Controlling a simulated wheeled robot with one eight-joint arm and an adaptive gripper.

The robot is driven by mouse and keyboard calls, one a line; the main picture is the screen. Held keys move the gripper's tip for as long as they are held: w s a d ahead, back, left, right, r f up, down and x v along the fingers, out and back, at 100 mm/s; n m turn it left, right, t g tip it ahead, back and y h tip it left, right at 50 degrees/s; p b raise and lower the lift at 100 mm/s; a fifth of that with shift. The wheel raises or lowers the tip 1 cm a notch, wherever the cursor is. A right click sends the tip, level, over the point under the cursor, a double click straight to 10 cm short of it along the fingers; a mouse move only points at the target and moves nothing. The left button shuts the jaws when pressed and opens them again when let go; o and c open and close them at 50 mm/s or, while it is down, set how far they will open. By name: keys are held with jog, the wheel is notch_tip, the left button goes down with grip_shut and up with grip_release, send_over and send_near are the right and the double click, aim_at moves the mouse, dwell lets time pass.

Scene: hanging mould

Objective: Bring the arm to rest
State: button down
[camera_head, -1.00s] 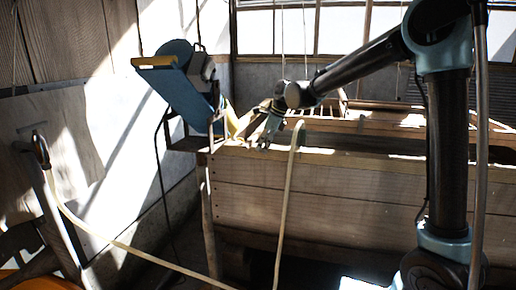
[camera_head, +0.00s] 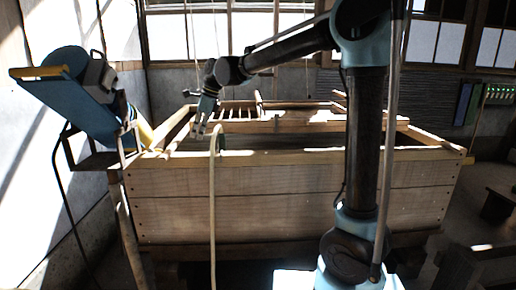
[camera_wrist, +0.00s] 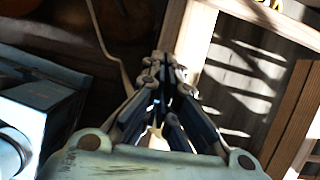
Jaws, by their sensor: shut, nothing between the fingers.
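My gripper (camera_head: 201,124) is at the end of my raised arm, above the near left part of the large wooden vat in the head view. It points downward. In the wrist view my gripper (camera_wrist: 163,62) has its fingers together with nothing between them. My arm reaches left from its column, bent at the elbow, with the forearm roughly level. I cannot tell the exact gap between the gripper and the vat's rim.
The wooden vat (camera_head: 290,200) fills the middle, with a slatted frame (camera_head: 240,112) on top. A blue machine (camera_head: 65,95) stands at the left. A pale hose (camera_head: 212,205) hangs before the vat. A panel with green lights (camera_head: 500,92) is at the far right.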

jog(key=s+d+f+n+t+h, duration=0.1)
jog(key=d+f+n, duration=0.1)
jog(key=d, duration=0.8)
jog(key=s+d+f+n, duration=0.1)
jog(key=s+d+n, duration=0.15)
jog(key=d, duration=0.85)
jog(key=s+d+f+n+t+h, duration=0.1)
jog(key=d+f+n, duration=0.15)
jog(key=d, duration=0.75)
jog(key=s+d+f+n+h, duration=0.1)
jog(key=s+d+f+n, duration=0.3)
jog(key=s+d+f, duration=0.3)
jog(key=s+d+f+n+h, duration=0.1)
jog(key=s+d+f+n, duration=0.4)
jog(key=d, duration=0.8)
jog(key=s+f, duration=0.3)
jog(key=s, duration=0.1)
jog(key=shift+s+f+t, duration=0.3)
jog(key=shift+s+t, duration=0.05)
jog(key=shift+t, duration=0.05)
